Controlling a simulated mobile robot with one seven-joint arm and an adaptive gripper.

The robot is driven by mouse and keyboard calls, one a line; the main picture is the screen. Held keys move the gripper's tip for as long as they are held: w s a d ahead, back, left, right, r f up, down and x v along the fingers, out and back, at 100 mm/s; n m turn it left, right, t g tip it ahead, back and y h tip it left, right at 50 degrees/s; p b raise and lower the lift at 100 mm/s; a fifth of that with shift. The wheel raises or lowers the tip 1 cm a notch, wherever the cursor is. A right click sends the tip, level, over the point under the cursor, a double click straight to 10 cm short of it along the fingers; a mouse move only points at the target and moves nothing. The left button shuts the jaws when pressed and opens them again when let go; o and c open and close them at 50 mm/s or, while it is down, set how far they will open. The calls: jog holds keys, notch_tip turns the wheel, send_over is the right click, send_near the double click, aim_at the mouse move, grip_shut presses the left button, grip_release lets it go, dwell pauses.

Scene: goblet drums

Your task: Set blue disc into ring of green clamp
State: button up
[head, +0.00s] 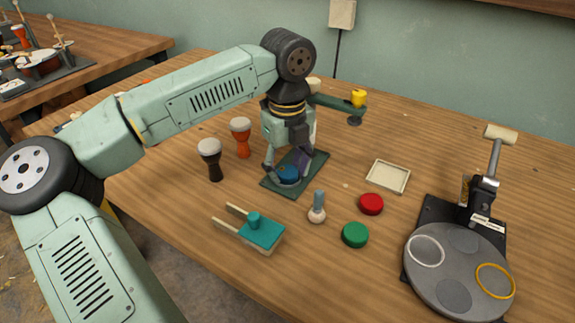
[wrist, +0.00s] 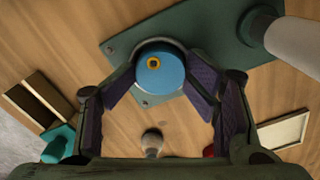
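The blue disc (head: 288,174) is low over the dark green base plate of the green clamp (head: 313,165). In the wrist view the blue disc (wrist: 165,80) has a small orange-edged mark on top. A pale grey rim, apparently the ring (wrist: 150,43), shows along the disc's far edge; I cannot tell whether the disc is seated in it. My gripper (wrist: 160,78) has its two purple-padded fingertips against opposite sides of the disc. It points down at the plate in the head view (head: 287,168). The clamp's arm with a yellow knob (head: 358,97) reaches right, away from the disc.
Two goblet drums, black (head: 210,160) and orange (head: 241,137), stand left. A teal block on a wooden fork (head: 262,233), a small brush-like tool (head: 317,208), green disc (head: 355,235), red disc (head: 371,204) and empty tray (head: 388,176) lie nearby. A round-plated press (head: 457,270) stands right.

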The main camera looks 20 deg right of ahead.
aim_at(288, 172)
jog(key=shift+o, duration=0.6)
jog(key=shift+f, duration=0.3)
jog(key=shift+r, duration=0.1)
jog(key=shift+r, duration=0.15)
notch_tip(288, 172, up, 13)
jog(key=shift+p, duration=0.35)
jog(key=shift+r, duration=0.1)
